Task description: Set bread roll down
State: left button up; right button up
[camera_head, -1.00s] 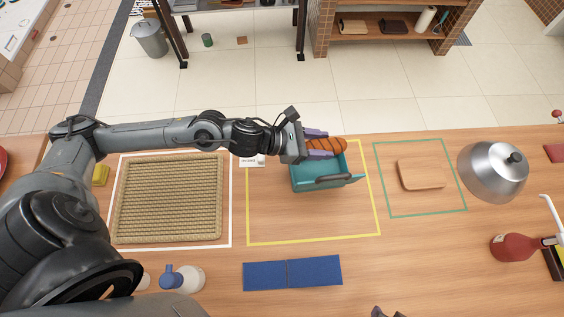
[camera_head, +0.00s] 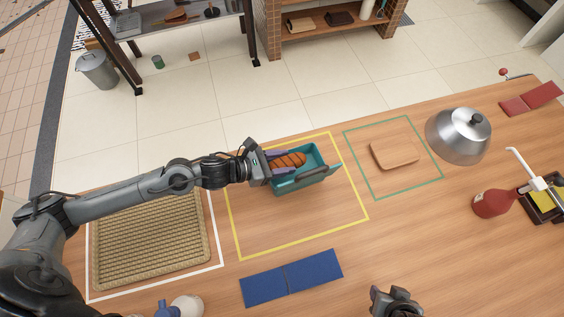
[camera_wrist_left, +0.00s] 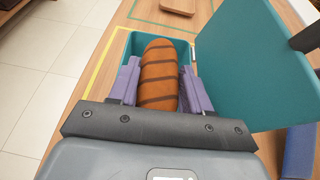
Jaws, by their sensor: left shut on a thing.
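A brown bread roll (camera_head: 290,160) with dark stripes is between the purple fingers of my left gripper (camera_head: 283,163). My left gripper is shut on it; the roll also shows in the left wrist view (camera_wrist_left: 158,75). Roll and fingers are over a teal open-topped box (camera_head: 318,154) inside the yellow outline. In the left wrist view a teal panel (camera_wrist_left: 255,65) of the box stands up on the right. Whether the roll touches the box floor cannot be told. My right gripper (camera_head: 396,300) shows at the bottom edge; its fingertips are not clear.
A woven mat (camera_head: 150,245) lies in the white outline at left. A wooden board (camera_head: 395,152) lies in the green outline. A silver dome (camera_head: 459,135), a red bottle (camera_head: 492,203) and a blue folded mat (camera_head: 290,279) are nearby. The yellow area's front is bare.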

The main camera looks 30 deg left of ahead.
pick_arm(q)
jog(key=shift+f, duration=0.25)
pick_arm(e)
jog(key=shift+d, duration=0.1)
pick_arm(q)
jog(key=shift+f+b, duration=0.6)
jog(key=shift+b, duration=0.05)
pick_arm(e)
jog(key=shift+f, duration=0.7)
pick_arm(q)
jog(key=o, duration=1.1)
jog(key=shift+c, duration=0.2)
jog(key=shift+r, duration=0.15)
pick_arm(e)
jog(key=shift+r, duration=0.15)
